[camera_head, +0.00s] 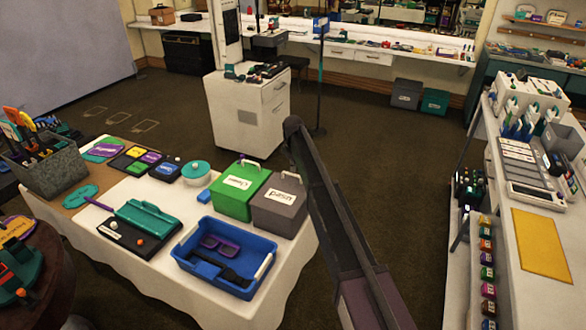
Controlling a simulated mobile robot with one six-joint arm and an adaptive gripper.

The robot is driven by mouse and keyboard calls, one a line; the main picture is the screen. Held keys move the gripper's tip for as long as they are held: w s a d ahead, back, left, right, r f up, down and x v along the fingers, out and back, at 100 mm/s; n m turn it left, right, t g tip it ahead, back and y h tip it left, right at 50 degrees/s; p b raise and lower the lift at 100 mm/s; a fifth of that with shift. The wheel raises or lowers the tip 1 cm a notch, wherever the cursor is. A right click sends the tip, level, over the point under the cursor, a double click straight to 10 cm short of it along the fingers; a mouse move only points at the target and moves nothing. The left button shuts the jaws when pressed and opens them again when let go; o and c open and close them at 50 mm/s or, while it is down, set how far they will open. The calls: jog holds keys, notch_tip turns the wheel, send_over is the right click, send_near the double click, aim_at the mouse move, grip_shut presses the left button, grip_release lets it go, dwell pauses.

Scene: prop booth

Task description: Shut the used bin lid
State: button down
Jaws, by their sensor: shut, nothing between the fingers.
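The used bin is a grey box (272,216) at the right end of the white-covered table, with a white label that reads "used" upside down from here. Its top looks like a flat grey panel with a pale handle at the far edge. I cannot tell whether its lid is fully down or a little raised. A green box (230,205) of the same shape stands against its left side, also with a white label. My gripper is not in view.
A blue tray (184,262) with purple glasses stands in front of the bins. A teal-and-black device (140,225) and a round teal-topped tin (196,170) lie further left. A white cabinet (245,115) stands behind. The carpet (410,190) right of the table is clear.

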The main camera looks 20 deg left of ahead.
notch_tip(320, 180, up, 13)
jog(key=w+p, duration=0.2)
jog(key=p, duration=1)
jog(key=shift+d+p, duration=0.2)
jog(key=shift+p, duration=0.1)
jog(key=shift+w, duration=0.1)
jog(key=s+d+f+m+b, duration=0.1)
jog(key=s+d+m, duration=0.3)
jog(key=s+d, duration=0.6)
jog(key=s+d+m, duration=0.3)
jog(key=s+d, duration=0.3)
jog(key=d, duration=0.7)
jog(key=s+d+f+m+b, duration=0.1)
jog(key=s+d+m, duration=0.3)
jog(key=s+d, duration=0.6)
jog(key=s+d+m, duration=0.5)
jog(key=s+d, duration=0.6)
jog(key=shift+f+g+b, duration=0.3)
jog(key=shift+f+b, duration=0.05)
jog(key=shift+b, duration=0.05)
